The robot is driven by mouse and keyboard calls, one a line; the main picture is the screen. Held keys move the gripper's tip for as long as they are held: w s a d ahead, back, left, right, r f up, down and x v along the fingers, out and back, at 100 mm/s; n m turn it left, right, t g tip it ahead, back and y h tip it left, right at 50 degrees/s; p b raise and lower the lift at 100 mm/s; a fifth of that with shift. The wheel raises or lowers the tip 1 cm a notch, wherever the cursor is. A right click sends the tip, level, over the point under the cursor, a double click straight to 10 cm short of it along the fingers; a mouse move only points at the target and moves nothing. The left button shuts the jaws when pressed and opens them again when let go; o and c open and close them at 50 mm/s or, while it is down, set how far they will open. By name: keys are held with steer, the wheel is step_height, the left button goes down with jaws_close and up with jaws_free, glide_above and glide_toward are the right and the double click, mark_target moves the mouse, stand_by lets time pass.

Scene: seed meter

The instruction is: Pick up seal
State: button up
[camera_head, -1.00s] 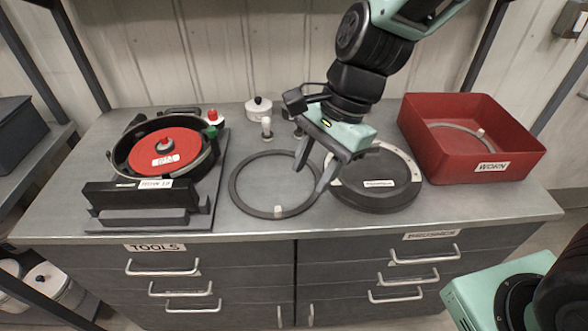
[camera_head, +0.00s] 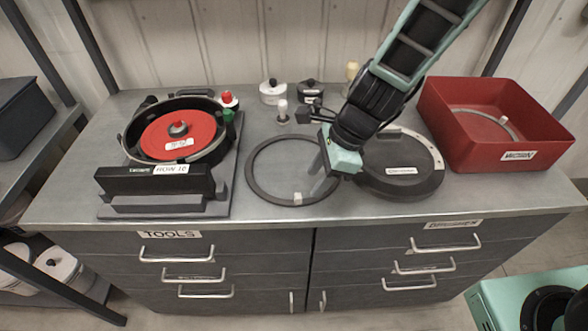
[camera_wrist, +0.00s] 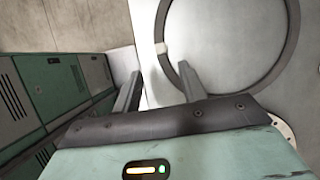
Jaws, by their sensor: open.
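The seal (camera_head: 249,172) is a thin dark grey ring lying flat on the grey bench, with a small pale tag (camera_head: 297,198) on its front edge. It also shows in the wrist view (camera_wrist: 293,45), with its tag near the left side. My gripper (camera_head: 320,186) is low over the seal's right front part, its jaws apart and empty. In the wrist view the fingers (camera_wrist: 158,88) point toward the ring, and the right finger overlaps its edge. I cannot tell whether they touch it.
A black disc (camera_head: 402,190) lies close right of the seal. A red bin (camera_head: 455,145) labelled WORN, holding another ring, stands at the right. A round device with a red disc (camera_head: 172,138) stands left. Small pots and a white-topped peg (camera_head: 282,110) stand behind.

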mark_target(303, 201)
steer(key=shift+a+x, duration=0.15)
steer(key=shift+x, duration=1.35)
steer(key=shift+a+x, duration=0.2)
steer(key=shift+x, duration=1.3)
steer(key=shift+w+r, duration=0.1)
steer(key=shift+r, duration=0.05)
jaws_close()
